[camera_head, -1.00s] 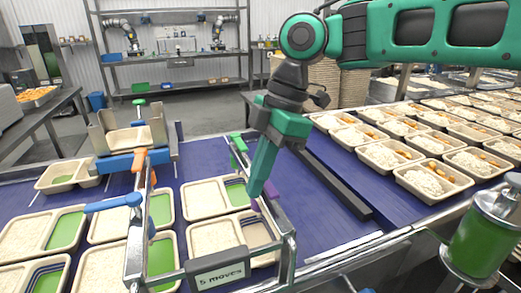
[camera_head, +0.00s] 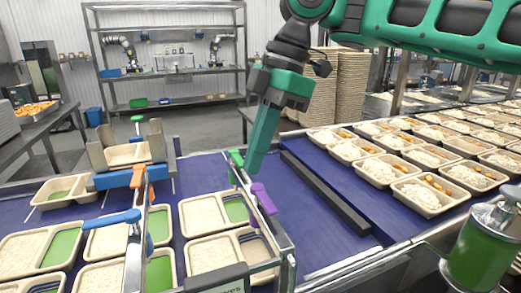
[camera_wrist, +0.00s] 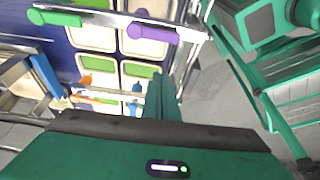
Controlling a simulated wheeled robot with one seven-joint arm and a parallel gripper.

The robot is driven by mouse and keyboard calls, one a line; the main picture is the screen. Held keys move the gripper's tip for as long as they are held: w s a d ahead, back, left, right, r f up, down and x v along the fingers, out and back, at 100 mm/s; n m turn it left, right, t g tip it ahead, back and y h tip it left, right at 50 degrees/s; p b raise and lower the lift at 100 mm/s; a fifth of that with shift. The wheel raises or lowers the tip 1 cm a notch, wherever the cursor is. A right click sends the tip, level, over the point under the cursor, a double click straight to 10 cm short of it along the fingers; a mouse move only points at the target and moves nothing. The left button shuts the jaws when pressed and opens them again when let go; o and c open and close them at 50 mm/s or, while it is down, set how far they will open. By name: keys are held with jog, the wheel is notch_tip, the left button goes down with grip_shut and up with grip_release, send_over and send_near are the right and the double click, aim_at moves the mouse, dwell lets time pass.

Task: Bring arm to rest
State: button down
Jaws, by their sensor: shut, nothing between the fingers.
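My gripper (camera_head: 257,165) hangs from the green and black arm in the head view, fingers together and pointing down, with nothing between them. It is above the blue conveyor, beside the metal rail frame that carries a purple handle (camera_head: 264,198) and a green handle (camera_head: 235,158). In the wrist view the closed green fingers (camera_wrist: 164,85) reach up past the frame, and the purple handle (camera_wrist: 152,33) lies beyond them. Whether the fingertips touch the frame I cannot tell.
Several rice trays (camera_head: 207,216) stand on the blue conveyor (camera_head: 305,220) at left. Filled trays (camera_head: 425,195) line the right belt beyond a dark divider (camera_head: 325,193). A blue handle (camera_head: 112,218) and an orange handle (camera_head: 137,176) sit on the frame. A green cylinder (camera_head: 474,250) stands front right.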

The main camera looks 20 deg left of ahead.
jog(key=shift+d+r, duration=0.15)
jog(key=shift+r, duration=0.2)
jog(key=w+d+f+m+t, duration=0.1)
jog(key=w+d+f+m, duration=0.4)
jog(key=d, duration=0.6)
jog(key=w+d+f+m+h, duration=0.1)
jog(key=d+f+m, duration=0.2)
jog(key=d+m, duration=0.65)
jog(key=w+d+f+m+t, duration=0.15)
jog(key=d+f+m, duration=0.25)
jog(key=d, duration=0.8)
jog(key=s+d+f+m+h, duration=0.1)
jog(key=s+d+f+m, duration=0.2)
jog(key=d, duration=0.4)
jog(key=s+d+f+m, duration=0.2)
jog(key=d+m, duration=0.2)
jog(key=d, duration=0.4)
jog(key=s+d+f+m, duration=0.3)
jog(key=s+d+m, duration=0.1)
jog(key=s, duration=0.3)
jog(key=s+d+f+m, duration=0.3)
jog(key=s+d+m, duration=0.1)
jog(key=s+d, duration=0.2)
jog(key=shift+s+d+f, duration=0.3)
jog(key=shift+s+d, duration=0.1)
jog(key=shift+d, duration=0.05)
jog(key=c, duration=2.4)
grip_release()
jog(key=shift+c, duration=0.2)
